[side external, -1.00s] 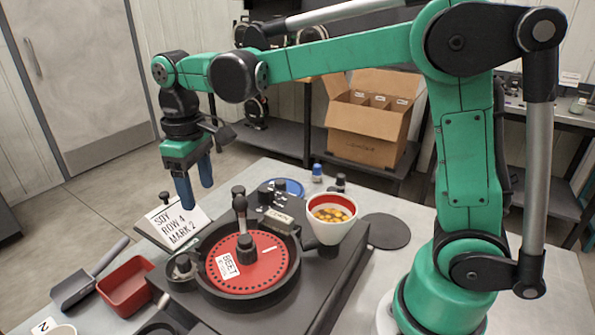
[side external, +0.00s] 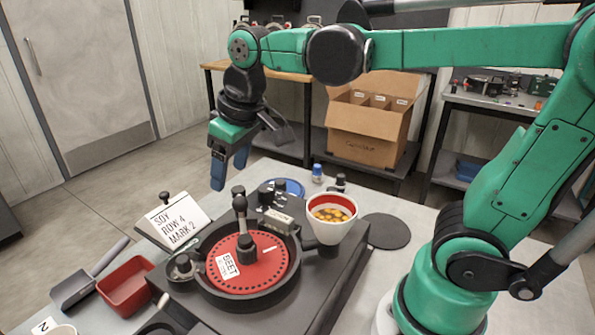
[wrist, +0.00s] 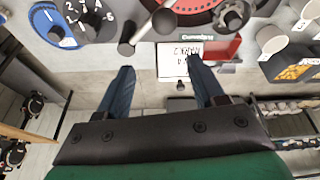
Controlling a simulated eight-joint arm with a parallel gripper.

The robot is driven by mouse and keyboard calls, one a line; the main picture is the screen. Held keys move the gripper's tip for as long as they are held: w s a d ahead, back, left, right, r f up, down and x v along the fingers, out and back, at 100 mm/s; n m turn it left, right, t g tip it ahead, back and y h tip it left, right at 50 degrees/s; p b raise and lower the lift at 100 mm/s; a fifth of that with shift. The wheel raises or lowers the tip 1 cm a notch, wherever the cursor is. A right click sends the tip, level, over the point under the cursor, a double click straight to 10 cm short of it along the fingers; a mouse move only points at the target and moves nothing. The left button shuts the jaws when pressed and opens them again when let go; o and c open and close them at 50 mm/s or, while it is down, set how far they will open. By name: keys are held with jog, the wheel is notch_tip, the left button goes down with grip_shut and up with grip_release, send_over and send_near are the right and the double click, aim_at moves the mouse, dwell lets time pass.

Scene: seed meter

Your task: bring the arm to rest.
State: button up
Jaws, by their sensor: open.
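My gripper (side external: 230,170) hangs in the air above the far edge of the table, behind the seed meter and to the right of the sign card. Its two blue fingers point down, are apart and hold nothing; they also show spread in the wrist view (wrist: 160,85). The seed meter (side external: 290,293) stands on the table with a red disc (side external: 270,275) labelled BEET in its round black housing. A white hopper cup (side external: 333,232) with a red inside holds yellow-orange seeds. The sign card (side external: 178,220) reads SOY ROW 4 MARK 2.
A red tray (side external: 125,290) and a grey scoop (side external: 75,287) lie at the left. A round black pad (side external: 386,230) lies right of the hopper. A blue-capped bottle (side external: 317,172) stands at the back. A cardboard box (side external: 368,135) is on a shelf behind. Air around my gripper is clear.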

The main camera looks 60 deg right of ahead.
jog(key=shift+s+d+f+m+t, duration=0.25)
jog(key=shift+s+f+t, duration=0.15)
jog(key=shift+s+f, duration=0.2)
jog(key=shift+s+d+f+m+t, duration=0.25)
jog(key=shift+s+f+t, duration=0.15)
jog(key=shift+s+f, duration=0.15)
jog(key=shift+s+d+f+m+t, duration=0.25)
jog(key=shift+s+f+t, duration=0.2)
jog(key=shift+s, duration=0.2)
jog(key=shift+w+a+r+n+g, duration=0.35)
jog(key=shift+w+r+g, duration=0.2)
jog(key=shift+w+r, duration=0.2)
jog(key=shift+w+a+r+n+g, duration=0.3)
jog(key=shift+w+r+g, duration=0.25)
jog(key=shift+w, duration=0.2)
jog(key=shift+w+a+r+n+g, duration=0.35)
jog(key=shift+w+g, duration=0.2)
jog(key=shift+w, duration=0.25)
jog(key=shift+w+a+r+n+g, duration=0.25)
jog(key=shift+w+a+r+g, duration=0.25)
jog(key=shift+w, duration=0.3)
jog(key=shift+w+a+r+n+g, duration=0.35)
jog(key=shift+w+g, duration=0.25)
jog(key=shift+w, duration=0.2)
